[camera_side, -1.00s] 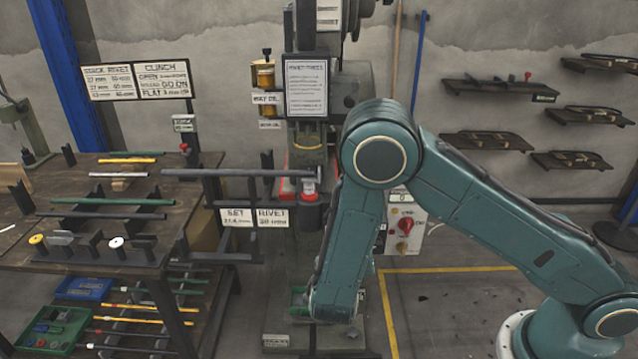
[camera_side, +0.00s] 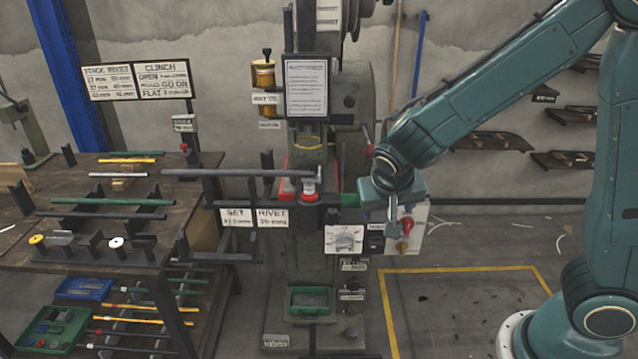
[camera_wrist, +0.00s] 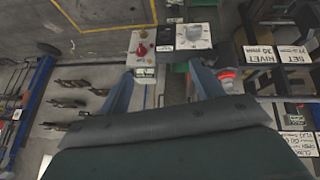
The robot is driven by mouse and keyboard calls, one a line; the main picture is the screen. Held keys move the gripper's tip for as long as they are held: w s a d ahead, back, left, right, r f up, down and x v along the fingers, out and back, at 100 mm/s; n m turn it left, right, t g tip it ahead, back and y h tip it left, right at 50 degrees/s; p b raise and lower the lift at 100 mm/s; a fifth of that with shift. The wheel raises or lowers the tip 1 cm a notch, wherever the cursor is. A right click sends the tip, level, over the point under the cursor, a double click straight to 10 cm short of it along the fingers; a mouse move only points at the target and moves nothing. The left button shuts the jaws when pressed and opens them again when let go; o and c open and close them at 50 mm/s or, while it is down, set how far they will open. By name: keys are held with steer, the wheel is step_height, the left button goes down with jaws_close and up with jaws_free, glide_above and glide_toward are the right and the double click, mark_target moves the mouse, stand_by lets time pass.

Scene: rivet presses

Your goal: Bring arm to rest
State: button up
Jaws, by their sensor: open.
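My gripper (camera_side: 394,222) hangs below my wrist in the side view, to the right of the rivet press (camera_side: 308,247) and in front of the control box (camera_side: 420,241) with its red knob. In the wrist view my gripper (camera_wrist: 160,68) has its two fingers wide apart with nothing held between them. The control box (camera_wrist: 151,46) and its red knob show beyond the fingertips there. I cannot tell the exact gap between the fingers and the box. My upper arm stands up at the right edge.
A long grey bar (camera_side: 225,173) lies across a stand into the press, above the rivet signs (camera_side: 253,217). A green tray (camera_side: 310,300) sits at the press foot. A bench (camera_side: 95,250) with rods is at left.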

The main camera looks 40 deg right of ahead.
steer(key=s+r+n+t+y, duration=0.1)
steer(key=s+r+n+y, duration=0.1)
steer(key=s+r+n, duration=0.2)
steer(key=s+a+r+n+t+y, duration=0.1)
steer(key=s+r+n+y, duration=0.2)
steer(key=s+r, duration=0.5)
steer(key=shift+s+a+r+n, duration=0.2)
steer(key=shift+s+r+n, duration=0.2)
steer(key=shift+s, duration=2.3)
